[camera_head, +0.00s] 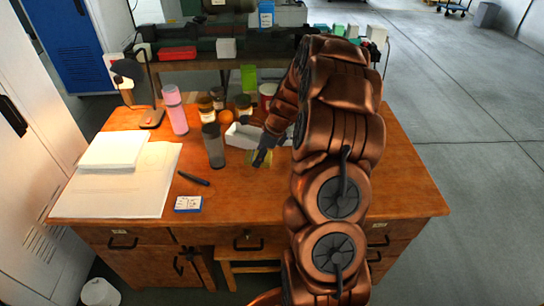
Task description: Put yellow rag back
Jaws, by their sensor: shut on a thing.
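My gripper (262,158) is above the middle of the wooden desk (245,195), reaching down from my copper-coloured arm. It is shut on a small dull yellow cloth, the yellow rag (264,160), which shows only in part at the fingertips. I cannot tell whether the rag touches the desk top. A white open tray (238,138) lies just behind and left of the gripper. My arm hides the right part of the desk and perhaps part of the tray.
A grey tumbler (214,146) stands left of the tray. A pink bottle (175,110), jars (207,108), an orange (225,116) and a red can (267,92) stand behind. A dark pen (194,179) and small box (188,204) lie front left. The desk's front middle is clear.

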